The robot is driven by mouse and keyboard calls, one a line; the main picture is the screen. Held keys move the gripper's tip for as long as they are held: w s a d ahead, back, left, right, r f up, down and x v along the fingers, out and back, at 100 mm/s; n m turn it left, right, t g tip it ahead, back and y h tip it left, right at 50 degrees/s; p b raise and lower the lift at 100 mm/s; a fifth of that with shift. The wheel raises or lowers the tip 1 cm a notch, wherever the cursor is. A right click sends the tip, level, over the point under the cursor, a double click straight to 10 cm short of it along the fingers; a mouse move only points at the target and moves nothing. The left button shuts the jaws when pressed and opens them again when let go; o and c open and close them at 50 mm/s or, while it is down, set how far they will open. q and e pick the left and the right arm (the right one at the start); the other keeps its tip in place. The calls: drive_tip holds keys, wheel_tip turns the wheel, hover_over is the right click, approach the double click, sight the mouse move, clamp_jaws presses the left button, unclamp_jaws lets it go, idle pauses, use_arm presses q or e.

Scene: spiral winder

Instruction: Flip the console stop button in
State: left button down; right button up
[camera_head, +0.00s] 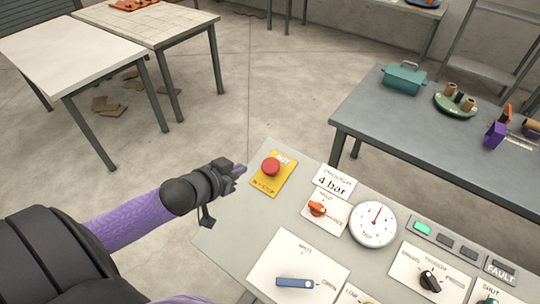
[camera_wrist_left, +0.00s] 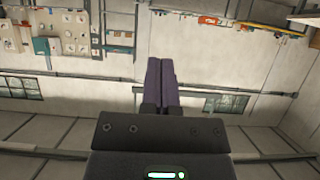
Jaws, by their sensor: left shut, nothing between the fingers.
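The red stop button (camera_head: 271,166) is a round mushroom cap on a yellow plate (camera_head: 266,187) at the far left corner of the console (camera_head: 232,225). My left gripper (camera_head: 241,169) comes in from the left, just left of the button, with its fingertips pointing toward it. A small gap shows between fingertips and button in the head view. In the left wrist view the two purple fingers (camera_wrist_left: 160,75) are pressed together with nothing between them. The button does not show in that view. My right gripper is not in view.
The console also bears an orange knob (camera_head: 317,208), a round gauge (camera_head: 373,224), a blue lever (camera_head: 294,282) and a black knob (camera_head: 430,281). A grey table (camera_head: 385,125) with a teal box (camera_head: 404,78) stands beyond. Pale tables (camera_head: 80,55) stand at the upper left.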

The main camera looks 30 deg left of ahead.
use_arm(q)
drive_tip(key=b, duration=0.3)
hover_over(272, 162)
drive_tip(key=s, duration=0.4)
wheel_tip(272, 162, down, 5)
drive_tip(key=shift+w+a+f+b, duration=0.1)
drive_tip(key=shift+w+f+b, duration=0.1)
drive_tip(key=shift+f+b, duration=0.75)
drive_tip(key=shift+w+f, duration=0.2)
drive_tip(key=shift+f, duration=0.55)
